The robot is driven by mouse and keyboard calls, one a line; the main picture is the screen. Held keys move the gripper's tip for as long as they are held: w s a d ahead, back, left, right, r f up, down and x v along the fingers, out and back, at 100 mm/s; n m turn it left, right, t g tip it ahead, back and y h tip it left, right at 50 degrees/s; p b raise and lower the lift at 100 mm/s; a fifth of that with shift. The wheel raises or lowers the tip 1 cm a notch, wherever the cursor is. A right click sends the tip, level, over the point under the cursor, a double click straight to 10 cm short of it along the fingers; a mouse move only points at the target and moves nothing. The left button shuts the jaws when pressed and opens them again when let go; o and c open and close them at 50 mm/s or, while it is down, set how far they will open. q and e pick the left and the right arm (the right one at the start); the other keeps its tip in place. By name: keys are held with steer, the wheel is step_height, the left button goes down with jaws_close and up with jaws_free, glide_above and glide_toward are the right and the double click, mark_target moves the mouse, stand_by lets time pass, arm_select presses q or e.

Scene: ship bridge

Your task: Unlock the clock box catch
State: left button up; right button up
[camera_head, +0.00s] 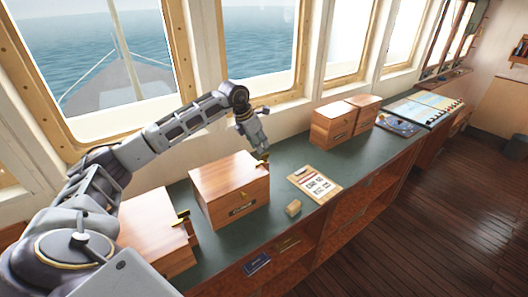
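My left arm reaches in from the left, and its gripper (262,158) points down at the far right top corner of a closed wooden box (232,196). This box has a dark label on its front; I cannot read it. The fingertips are small here, so I cannot tell whether they touch the box or are open or shut. Another wooden box (152,232) stands at the left, partly hidden by my arm, with a yellow and black fitting (182,217) at its right side. I cannot tell which box is the clock box. My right gripper is not in view.
The boxes stand on a green-topped counter (285,215) below the windows. A clipboard (315,185) and a small tan block (293,208) lie right of the middle box. Two more wooden boxes (334,123) and a chart (425,109) are farther back.

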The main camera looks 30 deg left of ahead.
mark_target(262, 159)
arm_select(q)
steer(key=shift+p+x, duration=0.65)
steer(key=shift+x, duration=2.35)
jaws_close()
